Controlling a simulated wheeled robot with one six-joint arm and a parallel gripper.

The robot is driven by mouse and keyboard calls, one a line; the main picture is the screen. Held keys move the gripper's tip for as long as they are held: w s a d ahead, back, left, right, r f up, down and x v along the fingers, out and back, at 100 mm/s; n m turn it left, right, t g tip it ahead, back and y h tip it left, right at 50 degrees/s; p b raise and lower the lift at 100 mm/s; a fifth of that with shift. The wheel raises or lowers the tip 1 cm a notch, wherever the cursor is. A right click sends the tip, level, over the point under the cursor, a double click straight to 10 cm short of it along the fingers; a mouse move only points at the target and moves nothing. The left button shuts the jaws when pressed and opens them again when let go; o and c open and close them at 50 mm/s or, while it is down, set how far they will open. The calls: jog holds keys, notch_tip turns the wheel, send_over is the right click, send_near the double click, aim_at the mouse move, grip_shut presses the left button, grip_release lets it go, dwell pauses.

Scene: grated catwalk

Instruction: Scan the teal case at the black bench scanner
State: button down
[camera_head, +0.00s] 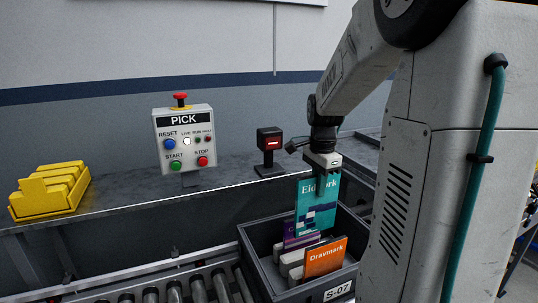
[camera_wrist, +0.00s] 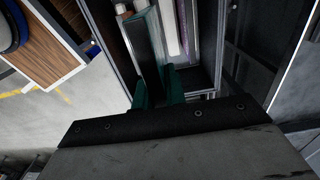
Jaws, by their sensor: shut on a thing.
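A teal case (camera_head: 316,207) with white lettering hangs upright from my gripper (camera_head: 322,163), above the dark tote. My gripper is shut on its top edge. In the wrist view the case (camera_wrist: 148,50) runs away from the jaws as a narrow teal-edged slab. The black bench scanner (camera_head: 270,140) stands on the grey bench, left of the gripper and behind the tote. Its face shows a red lit line. A clear gap lies between the case and the scanner.
The dark tote (camera_head: 262,262), labelled S-07, holds an orange case (camera_head: 325,257), a purple case (camera_head: 300,240) and pale ones. A PICK button box (camera_head: 184,138) and a yellow rack (camera_head: 50,190) stand on the bench (camera_head: 120,190). Rollers (camera_head: 200,290) run left of the tote.

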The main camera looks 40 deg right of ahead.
jog(key=s+a+r, duration=0.1)
jog(key=s+r, duration=0.2)
jog(key=r, duration=0.4)
jog(key=s+a+r, duration=0.2)
jog(key=s+r, duration=0.2)
jog(key=r, duration=0.3)
jog(key=shift+a, duration=0.2)
jog(key=shift+s, duration=0.15)
dwell(0.3)
jog(key=s, duration=0.2)
jog(key=s+a, duration=0.1)
jog(key=s, duration=0.2)
jog(key=shift+s+a, duration=0.25)
jog(key=shift+s, duration=0.05)
